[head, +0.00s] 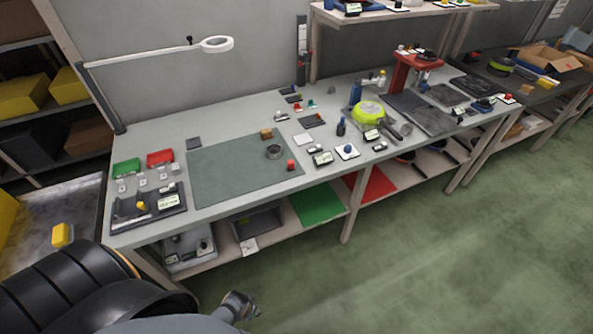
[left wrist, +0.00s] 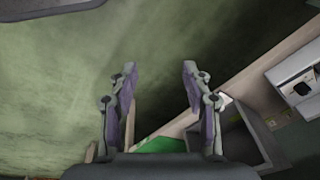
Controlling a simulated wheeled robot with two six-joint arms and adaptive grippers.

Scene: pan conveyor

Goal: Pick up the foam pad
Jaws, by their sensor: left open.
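No foam pad can be told for sure. I cannot tell whether either is foam. My left gripper (head: 240,306) is low in front of the bench, over the floor, well away from both squares. In the left wrist view the left gripper (left wrist: 160,72) is open, with nothing between its fingers. My right gripper is in neither view.
A lower shelf holds a grey bin (head: 258,222) and a green sheet (head: 318,203); the sheet also shows in the left wrist view (left wrist: 162,145). A magnifier lamp (head: 216,44) overhangs the bench's back. The floor (head: 420,270) in front is clear.

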